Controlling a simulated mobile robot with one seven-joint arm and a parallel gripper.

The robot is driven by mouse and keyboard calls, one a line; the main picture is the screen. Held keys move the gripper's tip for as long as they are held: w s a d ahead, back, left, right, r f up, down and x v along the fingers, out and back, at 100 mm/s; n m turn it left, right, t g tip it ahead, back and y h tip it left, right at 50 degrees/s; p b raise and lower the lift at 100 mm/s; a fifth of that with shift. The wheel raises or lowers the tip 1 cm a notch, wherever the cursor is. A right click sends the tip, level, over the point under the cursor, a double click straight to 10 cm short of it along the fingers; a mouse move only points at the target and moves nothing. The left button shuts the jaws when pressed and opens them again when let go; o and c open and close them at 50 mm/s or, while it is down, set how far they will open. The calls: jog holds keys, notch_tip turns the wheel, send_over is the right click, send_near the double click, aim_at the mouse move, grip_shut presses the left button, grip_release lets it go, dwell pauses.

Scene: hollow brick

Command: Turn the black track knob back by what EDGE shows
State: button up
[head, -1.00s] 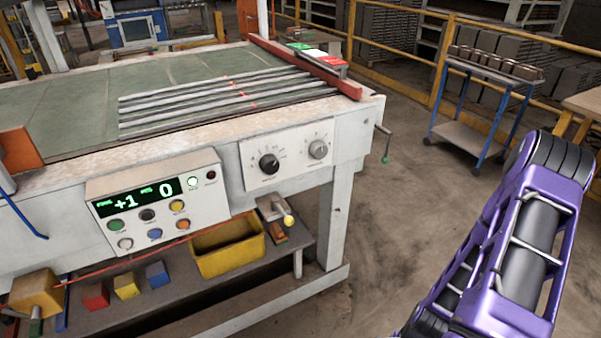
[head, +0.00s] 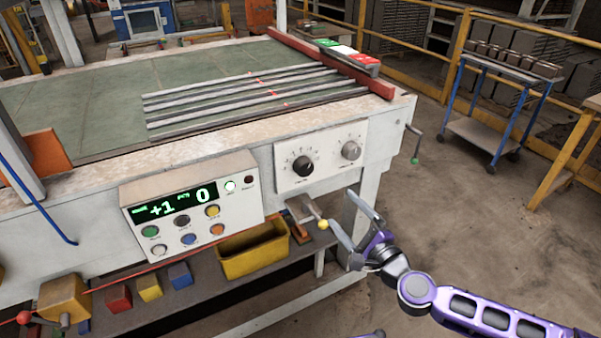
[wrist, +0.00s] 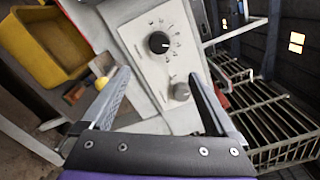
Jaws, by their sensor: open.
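The black track knob (head: 303,166) sits on a white dial plate (head: 322,150) on the front of the machine. It also shows in the wrist view (wrist: 159,42), ahead of my fingers. A grey knob (head: 351,150) is to its right on the same plate. The display (head: 176,203) on the control box reads +1 and 0 in green; its small labels are too small to read for certain. My gripper (head: 341,213) is open and empty, below and right of the black knob, apart from it. In the wrist view its fingers (wrist: 160,95) are spread wide.
A lever with a yellow ball end (head: 323,225) juts out close to my gripper's left finger. A yellow bin (head: 252,255) is on the shelf below. Open floor (head: 440,220) lies to the right.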

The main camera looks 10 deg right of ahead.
aim_at(307, 170)
jog(key=p+x, duration=0.1)
jog(key=x, duration=1.6)
jog(key=shift+w+f, duration=0.1)
jog(key=c, duration=1.4)
jog(key=shift+o, duration=0.2)
jog(key=shift+n+b, duration=0.3)
jog(key=shift+n, duration=0.1)
jog(key=n+b, duration=0.1)
jog(key=n, duration=0.1)
jog(key=shift+n, duration=0.3)
jog(key=shift+n+b, duration=0.5)
jog(key=shift+n, duration=0.7)
